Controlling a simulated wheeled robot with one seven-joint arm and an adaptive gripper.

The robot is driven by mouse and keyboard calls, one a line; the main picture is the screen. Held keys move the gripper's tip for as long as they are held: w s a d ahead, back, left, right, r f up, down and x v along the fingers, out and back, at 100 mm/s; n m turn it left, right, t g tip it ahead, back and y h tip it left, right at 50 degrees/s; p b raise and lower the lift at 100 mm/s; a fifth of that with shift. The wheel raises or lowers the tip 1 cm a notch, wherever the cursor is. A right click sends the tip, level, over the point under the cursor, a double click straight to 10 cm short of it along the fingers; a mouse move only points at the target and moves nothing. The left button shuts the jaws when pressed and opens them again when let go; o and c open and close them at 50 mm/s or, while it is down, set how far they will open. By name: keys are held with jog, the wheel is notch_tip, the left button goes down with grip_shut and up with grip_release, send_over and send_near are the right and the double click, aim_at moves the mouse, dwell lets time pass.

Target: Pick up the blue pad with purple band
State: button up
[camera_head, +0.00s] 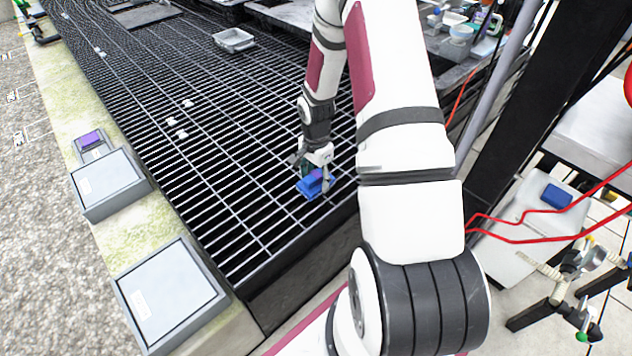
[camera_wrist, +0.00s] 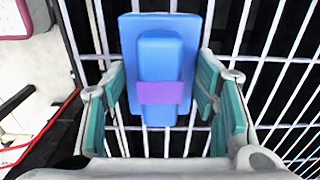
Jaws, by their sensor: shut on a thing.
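The blue pad with a purple band (camera_wrist: 160,60) lies between the fingers of my gripper (camera_wrist: 162,100) in the wrist view. It has a flat blue base and a raised narrower block, with the purple band across the block's near part. In the head view the pad (camera_head: 309,187) is at my gripper (camera_head: 315,178), over the metal grating. I cannot tell whether the base touches the grating.
The black grating (camera_head: 240,120) spreads widely to the left and is mostly clear. Small white pieces (camera_head: 183,134) and a grey tray (camera_head: 233,40) lie on it. Grey boxes (camera_head: 170,295) stand on the left ledge, one with a purple-topped item (camera_head: 91,139). Another blue block (camera_head: 557,196) is at right.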

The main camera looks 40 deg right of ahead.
aim_at(320, 175)
jog(key=shift+r, duration=0.55)
notch_tip(320, 175, up, 2)
jog(key=shift+r+p, duration=0.15)
jog(key=shift+p, duration=0.55)
jog(key=shift+s+d+r, duration=0.2)
jog(key=shift+s, duration=0.4)
jog(key=s+d+r+p, duration=0.1)
jog(key=s+d, duration=0.3)
jog(key=s, duration=1)
jog(key=shift+d+p, duration=0.2)
jog(key=shift+p, duration=0.65)
jog(key=shift+r, duration=0.1)
